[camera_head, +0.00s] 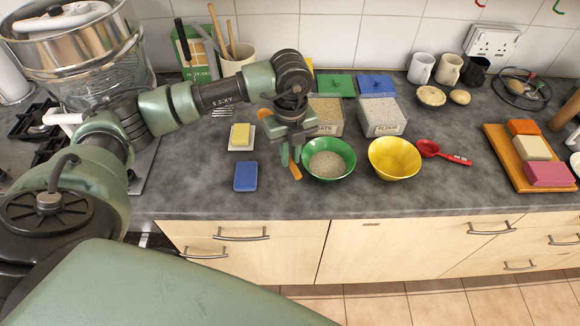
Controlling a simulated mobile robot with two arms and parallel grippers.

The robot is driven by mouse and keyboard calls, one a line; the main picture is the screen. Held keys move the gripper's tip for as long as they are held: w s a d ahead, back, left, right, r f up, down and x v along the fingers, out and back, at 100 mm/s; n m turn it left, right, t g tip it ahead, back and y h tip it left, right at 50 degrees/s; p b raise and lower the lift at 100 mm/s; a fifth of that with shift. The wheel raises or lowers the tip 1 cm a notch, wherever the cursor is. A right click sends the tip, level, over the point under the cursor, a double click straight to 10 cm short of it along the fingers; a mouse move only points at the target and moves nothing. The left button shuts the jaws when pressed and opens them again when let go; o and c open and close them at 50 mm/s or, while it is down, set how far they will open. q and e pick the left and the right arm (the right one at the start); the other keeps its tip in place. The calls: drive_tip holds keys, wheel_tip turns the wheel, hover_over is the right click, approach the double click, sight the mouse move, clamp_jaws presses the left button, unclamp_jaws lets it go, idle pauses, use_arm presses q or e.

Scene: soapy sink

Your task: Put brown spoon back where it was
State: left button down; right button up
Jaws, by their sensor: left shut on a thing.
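My left gripper (291,155) comes in from the left and hangs over the counter, just left of the green bowl (345,150). It is shut on a thin orange-brown piece, which looks like the brown spoon (295,171). One end sticks out below the fingers, and a similar coloured bit shows above left of the gripper. The gripper hides its middle. The green bowl holds pale grains. A cream crock (238,62) with wooden-handled utensils stands at the back wall. My right gripper is out of view.
An oats container (329,128) and a flour container (385,129) stand close behind the bowls. A yellow bowl (395,160) and red scoop (440,152) lie to the right. A butter dish (241,137) and blue block (246,177) sit left. Bare counter runs along the front.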

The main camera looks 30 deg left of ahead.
sight(291, 160)
use_arm(q)
wheel_tip(291, 160, down, 3)
wheel_tip(291, 160, down, 3)
drive_tip(key=shift+f+p, duration=0.2)
drive_tip(key=shift+p, duration=0.55)
drive_tip(key=shift+f, duration=0.35)
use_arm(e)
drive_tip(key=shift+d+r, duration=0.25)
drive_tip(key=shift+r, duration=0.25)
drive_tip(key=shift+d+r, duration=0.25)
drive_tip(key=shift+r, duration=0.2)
use_arm(q)
drive_tip(key=shift+f, duration=0.15)
drive_tip(key=c, duration=1.7)
unclamp_jaws()
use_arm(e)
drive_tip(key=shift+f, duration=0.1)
